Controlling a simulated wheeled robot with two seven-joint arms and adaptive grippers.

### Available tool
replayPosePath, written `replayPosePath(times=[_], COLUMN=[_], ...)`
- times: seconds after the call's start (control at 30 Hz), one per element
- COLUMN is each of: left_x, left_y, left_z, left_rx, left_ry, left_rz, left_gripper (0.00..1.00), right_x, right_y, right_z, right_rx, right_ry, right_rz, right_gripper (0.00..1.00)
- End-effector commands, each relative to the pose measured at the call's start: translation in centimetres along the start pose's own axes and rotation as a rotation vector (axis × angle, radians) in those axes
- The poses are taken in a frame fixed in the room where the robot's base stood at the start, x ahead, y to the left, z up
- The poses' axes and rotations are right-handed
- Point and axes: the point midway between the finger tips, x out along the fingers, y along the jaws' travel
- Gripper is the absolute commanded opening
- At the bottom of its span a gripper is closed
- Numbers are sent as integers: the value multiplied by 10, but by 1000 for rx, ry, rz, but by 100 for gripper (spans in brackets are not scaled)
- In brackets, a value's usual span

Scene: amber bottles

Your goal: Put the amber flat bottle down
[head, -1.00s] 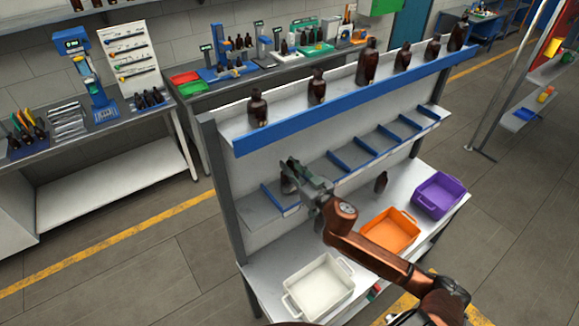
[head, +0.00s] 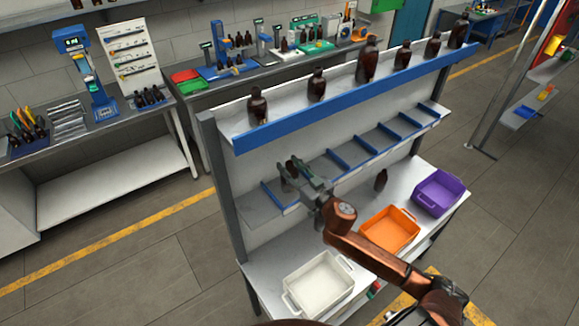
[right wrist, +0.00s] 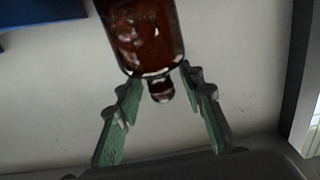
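The amber flat bottle is largely hidden by my right gripper in the head view. It is at the left part of the middle shelf (head: 245,208), among low blue dividers. In the right wrist view the bottle (right wrist: 145,35) fills the top centre, its narrow neck pointing down the picture and slightly tilted. The green-padded fingers of my right gripper (right wrist: 160,76) lie one on each side of its shoulder end and seem to touch it. Their tips are partly hidden by the body. I cannot tell whether the bottle's base touches the shelf. My left gripper is not in view.
Several amber bottles stand along the blue-edged top shelf (head: 345,100) above my gripper. A small bottle (head: 381,179) stands on the lower surface. White (head: 318,287), orange (head: 390,232) and purple (head: 438,193) bins stand there too. Blue dividers (head: 370,143) split the middle shelf to the right.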

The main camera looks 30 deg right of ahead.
Motion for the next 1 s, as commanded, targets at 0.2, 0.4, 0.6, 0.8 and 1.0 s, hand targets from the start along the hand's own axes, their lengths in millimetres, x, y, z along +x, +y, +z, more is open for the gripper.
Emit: replayPosePath(times=[0.2,0.4,0.6,0.8,1.0], left_x=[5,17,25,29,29], left_y=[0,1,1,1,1], left_z=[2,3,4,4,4], left_rx=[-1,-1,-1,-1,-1], left_ry=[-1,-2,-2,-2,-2], left_rz=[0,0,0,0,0], left_gripper=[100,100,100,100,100], right_x=[-19,-61,-96,-116,-120], right_y=[0,0,0,0,0], right_z=[1,2,1,-1,-2], right_rx=[0,0,0,0,0], right_ry=[-2,-3,-2,-1,1], right_rz=[0,-1,0,0,0], right_gripper=[36,36,36,36,36])
